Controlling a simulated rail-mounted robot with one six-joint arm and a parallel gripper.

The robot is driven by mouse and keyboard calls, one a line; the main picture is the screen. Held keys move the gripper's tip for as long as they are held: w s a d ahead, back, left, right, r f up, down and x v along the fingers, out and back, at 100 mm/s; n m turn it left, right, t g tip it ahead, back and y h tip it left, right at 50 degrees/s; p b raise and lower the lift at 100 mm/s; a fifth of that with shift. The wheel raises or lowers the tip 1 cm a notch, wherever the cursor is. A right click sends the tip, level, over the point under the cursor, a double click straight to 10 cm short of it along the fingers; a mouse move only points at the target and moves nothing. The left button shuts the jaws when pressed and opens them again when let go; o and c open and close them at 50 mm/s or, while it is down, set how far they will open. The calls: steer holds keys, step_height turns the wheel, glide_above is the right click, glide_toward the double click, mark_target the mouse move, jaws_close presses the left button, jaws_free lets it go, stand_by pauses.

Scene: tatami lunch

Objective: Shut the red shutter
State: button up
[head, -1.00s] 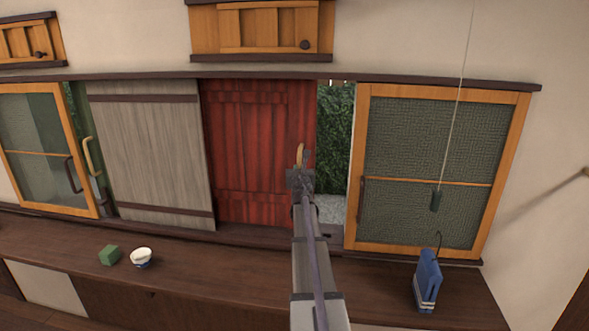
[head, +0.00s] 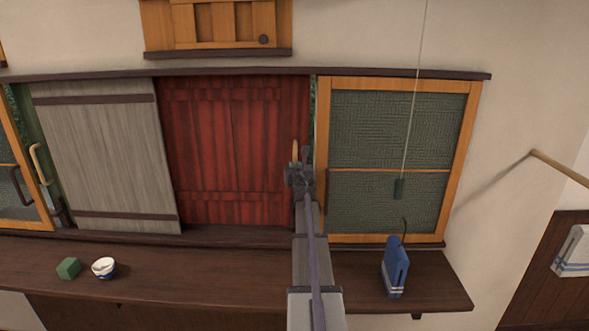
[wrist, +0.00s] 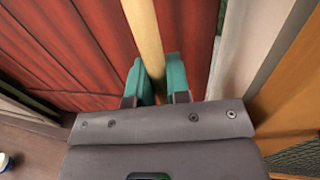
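The red shutter (head: 232,150) stands in the window track between the grey wooden shutter (head: 105,155) and the right screen (head: 393,155). Only a narrow dark green gap (head: 312,120) shows between its right edge and the screen's orange frame. Its pale upright handle (head: 295,151) is near its right edge. My gripper (head: 299,168) is at this handle. In the wrist view, the teal fingertips (wrist: 155,82) sit on both sides of the handle (wrist: 144,35) and appear closed on it. The handle's lower end is hidden by my gripper.
A dark counter (head: 220,275) runs below the window.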

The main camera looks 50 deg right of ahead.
steer(key=o, duration=0.4)
steer(key=shift+s+d, duration=0.2)
steer(key=shift+s, duration=0.05)
steer(key=shift+o, duration=0.2)
steer(key=shift+a, duration=0.1)
steer(key=v, duration=1)
steer(key=shift+s+a, duration=0.2)
steer(key=shift+a, duration=0.05)
